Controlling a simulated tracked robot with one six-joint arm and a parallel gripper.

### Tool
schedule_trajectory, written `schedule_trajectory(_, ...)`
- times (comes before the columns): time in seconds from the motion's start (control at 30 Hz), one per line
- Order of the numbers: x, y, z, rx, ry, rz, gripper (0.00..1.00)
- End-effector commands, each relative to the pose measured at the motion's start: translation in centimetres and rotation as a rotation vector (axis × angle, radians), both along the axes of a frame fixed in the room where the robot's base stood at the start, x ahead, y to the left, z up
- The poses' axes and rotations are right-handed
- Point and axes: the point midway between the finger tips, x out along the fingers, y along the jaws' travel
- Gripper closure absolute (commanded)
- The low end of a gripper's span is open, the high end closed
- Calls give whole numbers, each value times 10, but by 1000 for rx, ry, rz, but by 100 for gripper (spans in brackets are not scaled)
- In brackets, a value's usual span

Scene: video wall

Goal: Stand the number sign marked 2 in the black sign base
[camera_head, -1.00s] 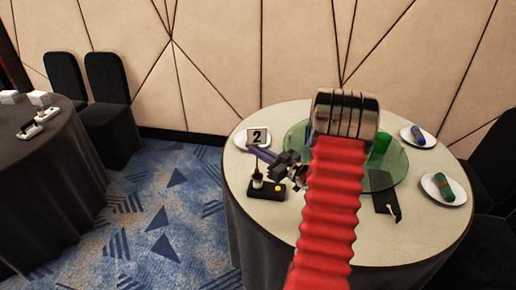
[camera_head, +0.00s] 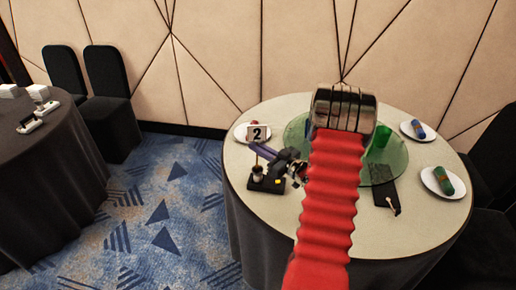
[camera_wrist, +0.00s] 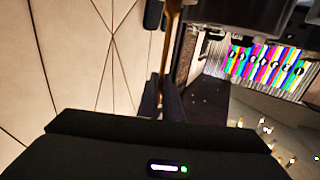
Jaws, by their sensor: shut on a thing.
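The number sign marked 2 (camera_head: 258,133) is a pale square plate with a dark 2, upright on a thin brown stem at the left of the round table. My gripper (camera_head: 261,149) is shut on the stem below the plate. In the wrist view, the stem (camera_wrist: 169,45) runs down to my dark fingers (camera_wrist: 160,104). The black sign base (camera_head: 266,185) lies on the table below my gripper, with a yellow spot on its right part. The stem's lower end is over a small pale cup-like piece at its left; I cannot tell whether it is inside.
A green glass turntable (camera_head: 398,165) with a green cup (camera_head: 382,136) is in mid-table. Plates with rolled napkins stand at right (camera_head: 443,184), and a white plate (camera_head: 241,133) is behind the sign. A black folder (camera_head: 383,196) lies at the front right. My red arm hides the table's middle.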

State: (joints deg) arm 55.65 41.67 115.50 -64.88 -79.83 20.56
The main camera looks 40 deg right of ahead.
Motion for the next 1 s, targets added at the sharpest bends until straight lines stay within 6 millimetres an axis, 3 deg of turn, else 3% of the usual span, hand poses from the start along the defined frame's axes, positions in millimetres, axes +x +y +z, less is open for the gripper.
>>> schedule_trajectory(1.0, 0, -1, -19, 0, 0, -1, 100)
